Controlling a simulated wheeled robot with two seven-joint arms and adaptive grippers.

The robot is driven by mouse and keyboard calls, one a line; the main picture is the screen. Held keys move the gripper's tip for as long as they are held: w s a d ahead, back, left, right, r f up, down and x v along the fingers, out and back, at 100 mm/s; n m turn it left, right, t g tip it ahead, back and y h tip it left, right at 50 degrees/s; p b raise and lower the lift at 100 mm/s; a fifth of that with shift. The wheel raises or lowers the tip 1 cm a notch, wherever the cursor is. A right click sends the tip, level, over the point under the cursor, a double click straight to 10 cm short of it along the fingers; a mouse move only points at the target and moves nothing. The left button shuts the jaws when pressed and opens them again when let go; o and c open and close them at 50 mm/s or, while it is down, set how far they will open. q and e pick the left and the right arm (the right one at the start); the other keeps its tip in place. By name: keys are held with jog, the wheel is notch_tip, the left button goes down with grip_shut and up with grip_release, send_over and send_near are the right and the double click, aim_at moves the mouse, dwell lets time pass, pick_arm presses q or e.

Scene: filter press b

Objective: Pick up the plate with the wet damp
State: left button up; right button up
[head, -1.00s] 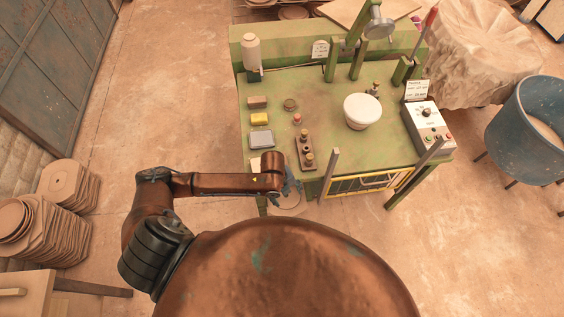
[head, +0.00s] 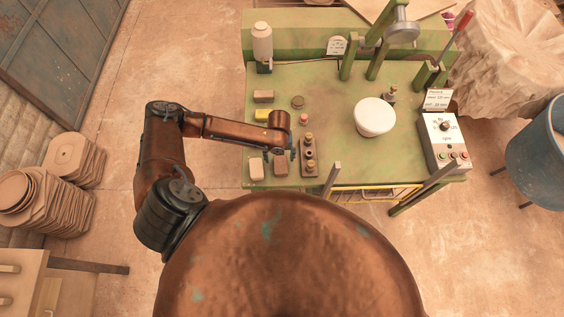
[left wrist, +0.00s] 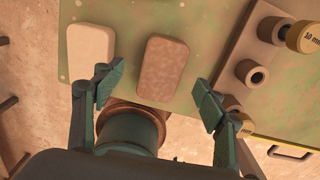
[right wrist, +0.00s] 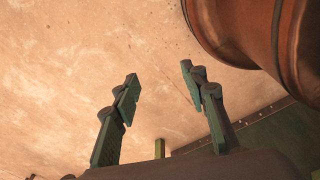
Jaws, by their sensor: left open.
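A pale tile-like plate (head: 256,169) and a darker brown plate (head: 281,166) lie side by side at the front left of the green bench. In the left wrist view the pale plate (left wrist: 90,55) is smooth and light, and the brown plate (left wrist: 163,68) is darker and mottled. My left gripper (left wrist: 158,92) is open and empty, with the brown plate showing between its fingers; I cannot tell its height above it. In the head view its tips are mostly hidden by the wrist. My right gripper (right wrist: 160,78) is open and empty, over bare floor in its view.
A block with brass-topped pegs (head: 309,158) stands just right of the brown plate. Behind are a yellow sponge (head: 262,115), a white bowl (head: 375,117) and a control box (head: 446,143). An upright post (head: 331,180) rises at the bench's front edge.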

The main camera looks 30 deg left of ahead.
aim_at(280, 166)
pick_arm(q)
jog(key=f, duration=0.1)
jog(key=f+p, duration=0.1)
jog(key=f, duration=0.1)
jog(key=shift+s+d, duration=0.2)
jog(key=shift+d, duration=0.2)
notch_tip(280, 166, down, 3)
jog(key=shift+r, duration=0.2)
jog(key=shift+a, duration=0.1)
jog(key=c, duration=1.7)
pick_arm(e)
jog(key=shift+s+r, duration=0.55)
jog(key=shift+s, duration=0.3)
